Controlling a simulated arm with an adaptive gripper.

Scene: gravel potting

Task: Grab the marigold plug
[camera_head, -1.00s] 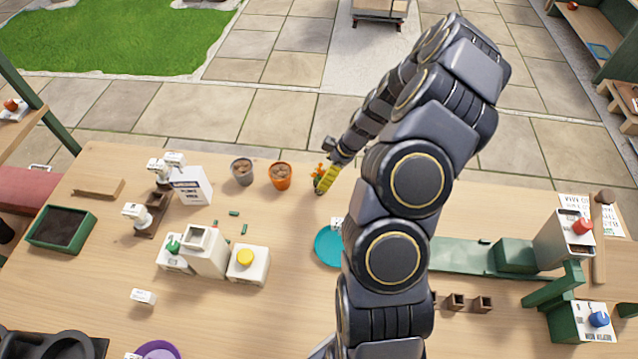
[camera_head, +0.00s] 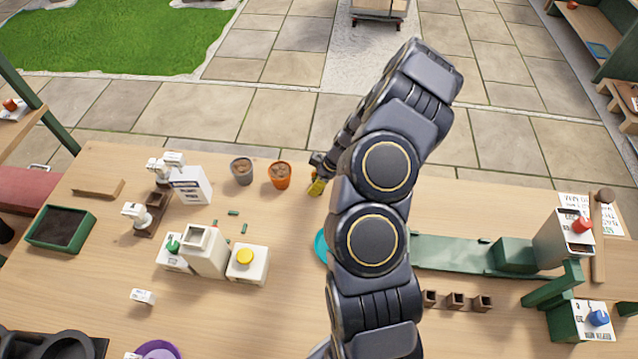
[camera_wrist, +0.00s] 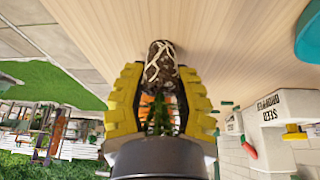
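The marigold plug (camera_wrist: 160,62) shows in the wrist view as a dark brown root ball laced with pale roots. Its green stems and a bit of orange bloom are nearer my palm, between the fingers. My gripper (camera_wrist: 160,80) has yellow fingers close against both sides of the root ball and appears shut on it. In the head view my gripper (camera_head: 316,186) is low at the bench's back edge, right of the orange pot (camera_head: 280,176). There the plug is hidden. I cannot tell whether the root ball touches the bench.
A grey pot (camera_head: 242,171) stands left of the orange one. A teal dish (camera_head: 320,246) is partly hidden by my arm. The white seed dropper box (camera_wrist: 283,115) shows in the wrist view. Small green pieces (camera_head: 233,213) lie on the bench left of my gripper.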

